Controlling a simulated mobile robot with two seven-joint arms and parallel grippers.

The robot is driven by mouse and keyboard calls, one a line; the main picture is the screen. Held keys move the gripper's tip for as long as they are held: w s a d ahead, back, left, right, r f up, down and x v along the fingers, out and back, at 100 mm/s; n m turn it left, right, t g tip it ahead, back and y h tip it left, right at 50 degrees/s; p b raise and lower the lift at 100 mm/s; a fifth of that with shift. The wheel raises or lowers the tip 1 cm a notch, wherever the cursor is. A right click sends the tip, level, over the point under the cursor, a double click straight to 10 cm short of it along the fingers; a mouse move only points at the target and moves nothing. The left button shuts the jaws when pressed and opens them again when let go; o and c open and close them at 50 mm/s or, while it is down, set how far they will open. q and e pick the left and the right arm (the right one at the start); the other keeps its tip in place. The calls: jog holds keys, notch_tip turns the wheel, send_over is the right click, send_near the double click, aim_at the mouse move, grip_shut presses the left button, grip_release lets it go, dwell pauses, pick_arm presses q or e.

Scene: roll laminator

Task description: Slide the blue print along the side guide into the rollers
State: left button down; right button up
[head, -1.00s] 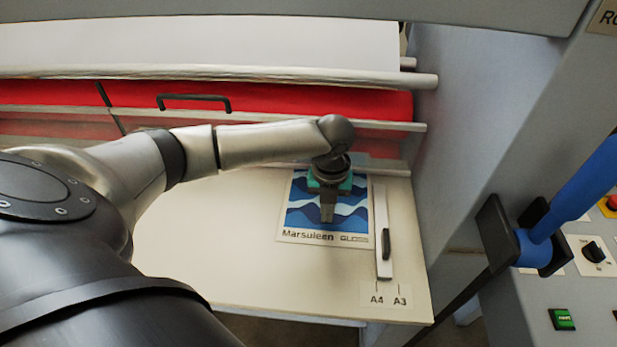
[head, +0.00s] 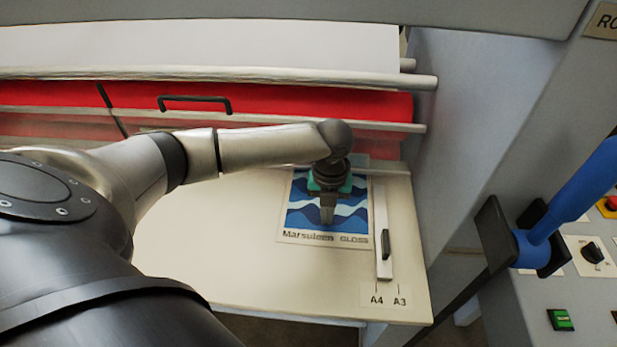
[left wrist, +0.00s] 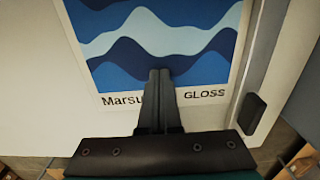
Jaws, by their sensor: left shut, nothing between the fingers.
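The blue print (head: 300,217) lies flat on the cream feed table, its wave picture toward the rollers and its white text strip toward me. It also shows in the left wrist view (left wrist: 105,42). My left gripper (head: 327,219) points down over the print's lower middle with its fingers shut and empty; its tips (left wrist: 160,75) appear on or just above the sheet. The side guide (head: 381,225), a white strip with a black handle, runs close along the print's right edge. The rollers (head: 390,125) lie beyond the table's far edge. My right gripper is not in view.
A red guard (head: 300,100) with a black handle spans the machine behind the table. The grey side housing (head: 450,150) stands to the right, with a blue lever (head: 575,195) and a control panel. The table's left part is clear.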

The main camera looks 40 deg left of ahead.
pick_arm(q)
jog(key=shift+f, duration=0.15)
dwell(0.3)
jog(key=shift+w+a+b, duration=0.35)
jog(key=shift+w+a, duration=0.1)
jog(key=shift+w, duration=0.45)
jog(key=shift+w+a+b, duration=0.35)
jog(key=shift+w+a, duration=0.1)
jog(key=shift+w, duration=0.4)
jog(key=shift+w, duration=0.1)
